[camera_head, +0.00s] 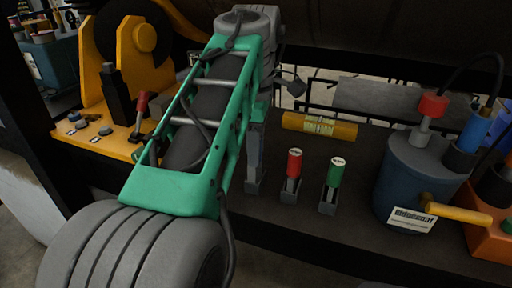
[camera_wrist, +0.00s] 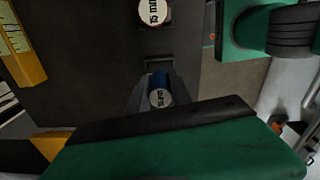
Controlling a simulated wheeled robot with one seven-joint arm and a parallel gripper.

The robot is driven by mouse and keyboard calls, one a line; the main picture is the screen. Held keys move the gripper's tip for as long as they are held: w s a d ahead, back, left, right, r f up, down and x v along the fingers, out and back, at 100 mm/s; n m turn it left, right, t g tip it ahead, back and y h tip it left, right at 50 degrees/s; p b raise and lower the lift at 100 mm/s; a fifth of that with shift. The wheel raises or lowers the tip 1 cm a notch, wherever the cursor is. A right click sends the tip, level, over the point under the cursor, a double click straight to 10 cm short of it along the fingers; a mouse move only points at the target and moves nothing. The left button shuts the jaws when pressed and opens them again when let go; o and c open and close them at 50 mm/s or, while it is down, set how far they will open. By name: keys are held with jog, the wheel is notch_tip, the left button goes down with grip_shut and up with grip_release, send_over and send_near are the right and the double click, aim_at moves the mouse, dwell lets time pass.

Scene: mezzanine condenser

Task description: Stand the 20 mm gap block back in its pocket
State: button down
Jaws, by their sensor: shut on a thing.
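A blue block (camera_wrist: 160,82) with a pale lettered end, its text hard to read, shows in the wrist view between the grey fingers of my gripper (camera_wrist: 160,92), which is shut on it. In the head view my gripper (camera_head: 255,165) points down at the left end of a row of small grey pockets and hides the blue block. A grey pocket (camera_head: 254,187) shows at or just below the fingertips. I cannot tell whether the block is seated in it. A red block (camera_head: 294,164) and a green block (camera_head: 334,172) stand upright in pockets to the right.
A yellow spirit level (camera_head: 319,126) lies behind the blocks. A blue-grey canister (camera_head: 418,182) with a yellow handle stands to the right. A yellow bracket with a red-knobbed lever (camera_head: 141,108) is left of my arm. The dark shelf's front edge is close to the pockets.

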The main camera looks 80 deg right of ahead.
jog(key=shift+f+b, duration=0.5)
jog(key=shift+f, duration=0.1)
jog(key=c, duration=1.1)
grip_release()
notch_tip(320, 180, up, 8)
jog(key=shift+f, duration=0.15)
jog(key=shift+w, duration=0.1)
jog(key=w+a+f, duration=0.4)
jog(key=w, duration=0.3)
jog(key=w+a+f+t+h, duration=0.1)
jog(key=w+a+f, duration=0.2)
jog(key=w, duration=0.5)
jog(key=w+a+f, duration=0.4)
jog(key=w, duration=0.3)
jog(key=w+a+f+t, duration=0.1)
jog(key=a+f, duration=0.4)
jog(key=a, duration=0.3)
jog(key=w+a+f+t, duration=0.1)
jog(key=w+a+f, duration=0.1)
jog(key=a+f, duration=0.3)
jog(key=w+a+f+t+y, duration=0.1)
jog(key=a+f, duration=0.4)
jog(key=a, duration=0.6)
jog(key=shift+w+m, duration=0.4)
jog(key=shift+w, duration=0.3)
